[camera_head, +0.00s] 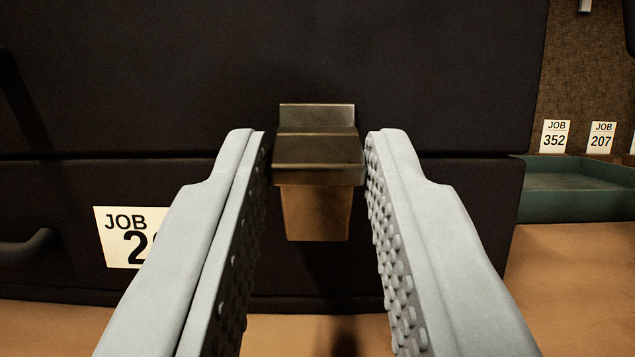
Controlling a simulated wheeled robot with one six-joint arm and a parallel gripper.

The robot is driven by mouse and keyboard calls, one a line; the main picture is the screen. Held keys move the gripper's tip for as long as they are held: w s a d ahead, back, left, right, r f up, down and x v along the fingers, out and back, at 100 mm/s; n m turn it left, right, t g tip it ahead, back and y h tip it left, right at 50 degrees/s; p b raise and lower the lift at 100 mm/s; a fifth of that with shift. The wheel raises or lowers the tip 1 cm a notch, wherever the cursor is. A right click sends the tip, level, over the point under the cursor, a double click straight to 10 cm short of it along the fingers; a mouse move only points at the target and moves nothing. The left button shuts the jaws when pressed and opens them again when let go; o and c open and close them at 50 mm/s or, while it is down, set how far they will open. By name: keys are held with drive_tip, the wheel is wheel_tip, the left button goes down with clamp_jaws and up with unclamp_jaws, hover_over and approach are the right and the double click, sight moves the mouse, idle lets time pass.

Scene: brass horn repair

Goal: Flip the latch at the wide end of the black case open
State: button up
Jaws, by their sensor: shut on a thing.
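The black case (420,70) fills most of the view, with a dark horizontal seam between lid and body. A brass latch (318,152) spans the seam. Its upper plate sits on the lid, and its lower tab (315,215) hangs down over the body, so it looks closed. My gripper (316,150) is shut on the latch, one pale studded finger on each side of it. The fingers reach up to about the seam, and the latch's middle block lies between their tips.
A white JOB label (122,240) on the case is partly hidden by the left finger. A dark handle (28,250) sticks out at far left. A green tray (575,190) stands right of the case, with job cards (555,137) behind it. Tan bench top (570,290) shows bare at lower right.

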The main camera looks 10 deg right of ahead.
drive_tip(key=shift+s+f+t, duration=0.2)
drive_tip(key=shift+f+t, duration=0.5)
drive_tip(key=shift+t, duration=0.4)
drive_tip(key=shift+h, duration=0.3)
drive_tip(key=o, duration=1)
drive_tip(key=v, duration=1.7)
drive_tip(key=shift+s+f, duration=0.1)
drive_tip(key=shift+f, duration=0.1)
drive_tip(key=shift+c, duration=0.3)
